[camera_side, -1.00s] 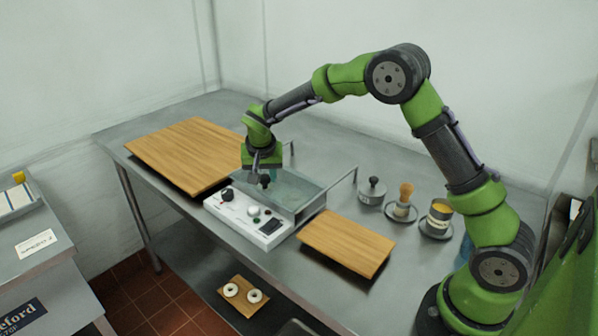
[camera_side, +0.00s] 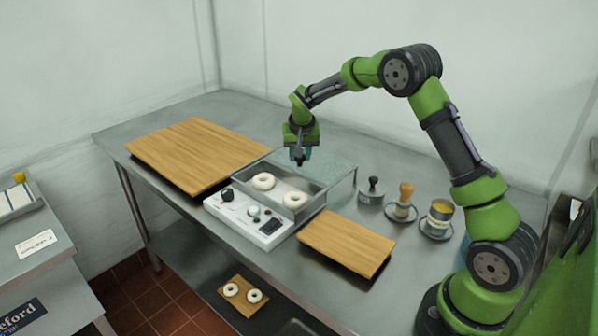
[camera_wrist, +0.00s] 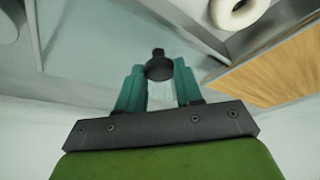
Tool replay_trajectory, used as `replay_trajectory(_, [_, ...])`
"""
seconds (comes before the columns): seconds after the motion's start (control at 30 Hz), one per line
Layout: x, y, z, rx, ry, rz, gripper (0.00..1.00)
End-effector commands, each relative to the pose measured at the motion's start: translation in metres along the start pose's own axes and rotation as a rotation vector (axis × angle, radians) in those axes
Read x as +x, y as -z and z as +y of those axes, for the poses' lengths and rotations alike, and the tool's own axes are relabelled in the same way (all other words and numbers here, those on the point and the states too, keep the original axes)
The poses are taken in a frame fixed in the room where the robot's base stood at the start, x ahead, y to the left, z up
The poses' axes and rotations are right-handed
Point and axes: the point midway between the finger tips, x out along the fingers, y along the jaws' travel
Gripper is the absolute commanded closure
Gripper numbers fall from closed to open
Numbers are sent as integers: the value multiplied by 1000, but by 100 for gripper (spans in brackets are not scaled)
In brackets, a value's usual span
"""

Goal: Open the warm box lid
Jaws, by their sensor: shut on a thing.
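The warm box (camera_side: 245,217) is a steel box with a white control panel on its front, in the middle of the table. Its top is largely uncovered in the side view, and two pale bagels (camera_side: 263,181) (camera_side: 293,200) show inside. The clear lid (camera_side: 335,168) lies toward the back, behind the opening. My gripper (camera_side: 299,160) is above the lid at the back of the box, shut on the lid's dark knob. In the wrist view, the teal fingers (camera_wrist: 159,88) stand on both sides of the black knob (camera_wrist: 158,67).
A large wooden board (camera_side: 190,152) lies left of the box and a smaller one (camera_side: 346,243) lies right. A dark-knobbed metal item (camera_side: 372,190), a brush (camera_side: 404,203) and a tin (camera_side: 440,215) stand further right. Two bagels sit on a board (camera_side: 238,306) on the lower shelf.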

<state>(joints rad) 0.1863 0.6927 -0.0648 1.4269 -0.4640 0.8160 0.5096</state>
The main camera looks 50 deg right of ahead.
Motion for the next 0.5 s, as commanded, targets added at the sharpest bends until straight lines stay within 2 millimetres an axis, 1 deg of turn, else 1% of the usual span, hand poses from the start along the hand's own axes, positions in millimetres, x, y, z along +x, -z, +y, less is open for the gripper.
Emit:
replay_trajectory(0.13, [0,1,1,-1,-1,2,100])
replay_trajectory(0.17, [0,1,0,-1,-1,2,62])
replay_trajectory(0.3, [0,0,0,-1,-1,2,40])
replay_trajectory(0.5, [0,0,0,-1,-1,1,40])
